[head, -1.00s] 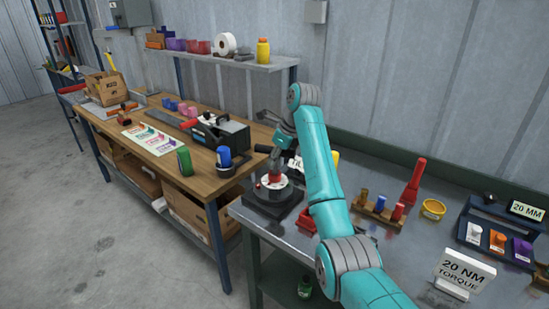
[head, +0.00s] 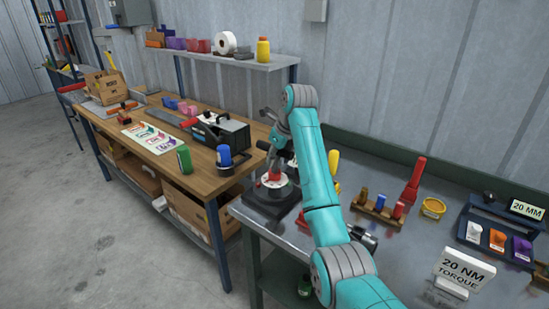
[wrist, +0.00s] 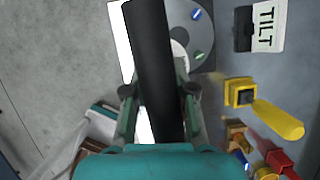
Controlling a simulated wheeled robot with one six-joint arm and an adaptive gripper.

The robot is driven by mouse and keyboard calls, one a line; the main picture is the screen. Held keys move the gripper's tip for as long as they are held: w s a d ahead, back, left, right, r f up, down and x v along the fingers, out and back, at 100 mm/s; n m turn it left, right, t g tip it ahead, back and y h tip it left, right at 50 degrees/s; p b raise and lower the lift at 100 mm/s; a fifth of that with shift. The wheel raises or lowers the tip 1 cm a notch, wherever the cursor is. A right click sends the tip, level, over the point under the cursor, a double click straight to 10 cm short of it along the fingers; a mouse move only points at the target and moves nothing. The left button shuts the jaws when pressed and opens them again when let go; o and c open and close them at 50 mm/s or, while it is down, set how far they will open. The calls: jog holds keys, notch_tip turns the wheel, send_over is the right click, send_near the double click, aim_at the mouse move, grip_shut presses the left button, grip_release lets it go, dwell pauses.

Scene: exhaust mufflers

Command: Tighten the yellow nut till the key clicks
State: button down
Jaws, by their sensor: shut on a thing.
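My gripper (wrist: 157,92) is shut on a thick black bar-shaped handle (wrist: 152,40) in the wrist view. The handle runs up the picture over a grey disc with blue and green marks (wrist: 204,22). In the head view my gripper hangs over a dark fixture (head: 262,208) on the near bench's left end, with a red part (head: 273,181) on its pale top. A yellow-handled tool with a square yellow head (wrist: 282,122) lies apart to the right. I cannot make out the yellow nut; the handle and gripper cover the disc's middle.
A TILT sign (wrist: 264,27) stands beside the disc. The wooden bench (head: 205,180) stands left.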

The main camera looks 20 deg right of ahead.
jog(key=shift+m, duration=0.6)
jog(key=shift+m+h, duration=0.6)
jog(key=shift+m, duration=0.4)
jog(key=shift+r, duration=3.55)
jog(key=shift+f, duration=0.1)
